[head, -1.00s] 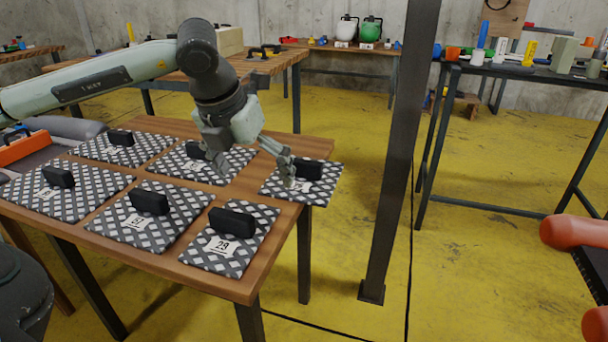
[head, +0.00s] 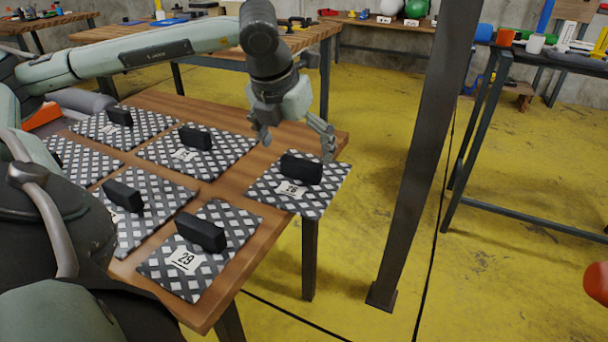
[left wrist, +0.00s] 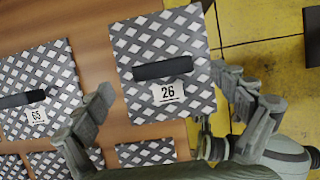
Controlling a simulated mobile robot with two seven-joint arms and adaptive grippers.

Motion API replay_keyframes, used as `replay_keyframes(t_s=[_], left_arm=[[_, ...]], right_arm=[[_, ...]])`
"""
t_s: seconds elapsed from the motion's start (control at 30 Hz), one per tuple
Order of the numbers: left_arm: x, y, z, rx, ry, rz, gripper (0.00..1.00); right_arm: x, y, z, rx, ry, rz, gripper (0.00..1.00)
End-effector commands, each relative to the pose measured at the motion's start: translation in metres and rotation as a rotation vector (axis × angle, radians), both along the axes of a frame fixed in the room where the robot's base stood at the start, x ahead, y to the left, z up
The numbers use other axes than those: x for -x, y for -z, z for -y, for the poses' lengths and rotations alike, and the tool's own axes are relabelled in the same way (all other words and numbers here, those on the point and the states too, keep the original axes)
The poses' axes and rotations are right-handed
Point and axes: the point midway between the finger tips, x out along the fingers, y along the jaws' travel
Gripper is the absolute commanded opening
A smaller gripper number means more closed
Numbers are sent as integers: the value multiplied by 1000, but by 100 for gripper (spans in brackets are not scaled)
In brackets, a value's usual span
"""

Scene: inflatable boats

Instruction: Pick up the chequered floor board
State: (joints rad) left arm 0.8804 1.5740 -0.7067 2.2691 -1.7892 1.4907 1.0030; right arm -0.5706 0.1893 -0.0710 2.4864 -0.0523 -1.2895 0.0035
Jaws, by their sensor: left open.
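Several grey-and-white chequered floor boards lie on a wooden table, each with a black handle and a white number label. The board labelled 26 (head: 325,192) lies at the table's right corner, partly over the edge, with its black handle (head: 301,168) on top. My left gripper (head: 297,146) is open and empty just above and behind that handle, fingers spread and pointing down. In the left wrist view board 26 (left wrist: 190,42) lies between and ahead of the open fingers (left wrist: 165,84). My right gripper is not in view.
Board 29 (head: 212,268) and other boards lie to the left on the table (head: 225,190). A dark steel post (head: 420,160) stands on the yellow floor right of the table. A dark workbench with bottles is at the right.

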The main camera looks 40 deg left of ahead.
Motion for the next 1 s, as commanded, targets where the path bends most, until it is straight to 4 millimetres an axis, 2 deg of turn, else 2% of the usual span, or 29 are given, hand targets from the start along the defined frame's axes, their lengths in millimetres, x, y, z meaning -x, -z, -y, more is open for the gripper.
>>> replay_keyframes(t_s=[0.2, 0.3, 0.6, 1.0], left_arm=[[-8, 32, 0, 2, 0, -4, 97], [-13, 42, -2, 1, 0, -2, 97], [-14, 46, -3, 1, 1, -1, 97], [-14, 46, -3, 1, 1, -1, 47]], right_arm=[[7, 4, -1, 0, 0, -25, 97], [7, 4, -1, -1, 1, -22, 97], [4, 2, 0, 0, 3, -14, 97], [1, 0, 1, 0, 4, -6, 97]])
